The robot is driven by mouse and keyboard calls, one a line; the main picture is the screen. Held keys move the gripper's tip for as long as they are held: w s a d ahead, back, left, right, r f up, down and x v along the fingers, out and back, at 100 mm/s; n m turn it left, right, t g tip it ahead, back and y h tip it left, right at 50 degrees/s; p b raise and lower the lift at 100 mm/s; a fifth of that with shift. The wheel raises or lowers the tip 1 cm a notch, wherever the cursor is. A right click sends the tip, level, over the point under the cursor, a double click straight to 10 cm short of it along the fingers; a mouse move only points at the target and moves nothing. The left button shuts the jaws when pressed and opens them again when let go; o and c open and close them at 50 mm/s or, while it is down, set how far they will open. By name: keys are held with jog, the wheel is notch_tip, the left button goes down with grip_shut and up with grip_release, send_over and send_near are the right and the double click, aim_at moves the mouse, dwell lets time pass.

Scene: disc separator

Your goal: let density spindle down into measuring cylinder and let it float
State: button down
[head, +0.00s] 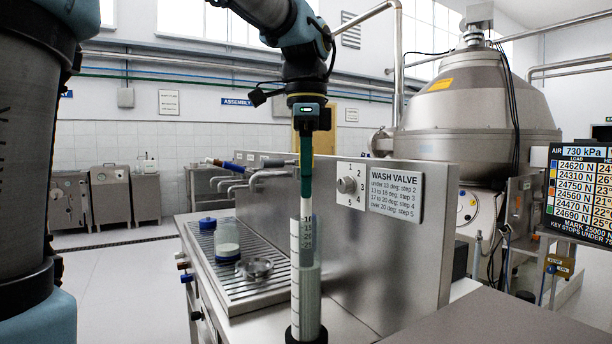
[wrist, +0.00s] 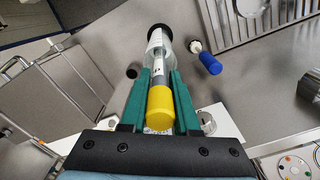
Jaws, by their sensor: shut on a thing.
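My gripper (head: 306,195) is shut on the density spindle, its green fingers on either side of the upper part. The spindle's yellow top (wrist: 160,107) shows between the fingers in the wrist view. Its pale scaled stem (head: 307,232) hangs upright below the fingers, with its lower part inside the measuring cylinder. The clear measuring cylinder (head: 295,285) stands upright on a dark base, with greyish liquid in its lower part. It also shows in the wrist view (wrist: 152,43). The fingers are just above its mouth. I cannot tell whether the spindle touches the wall or how deep its lower end sits.
An upright steel panel (head: 400,270) with a wash valve knob (head: 346,185) stands close behind the cylinder at right.

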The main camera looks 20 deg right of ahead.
jog(key=shift+f+b, duration=0.9)
jog(key=shift+f, duration=0.75)
jog(key=c, duration=0.6)
grip_release()
notch_tip(320, 180, up, 11)
jog(key=shift+f+p, duration=0.1)
jog(key=shift+p, duration=0.45)
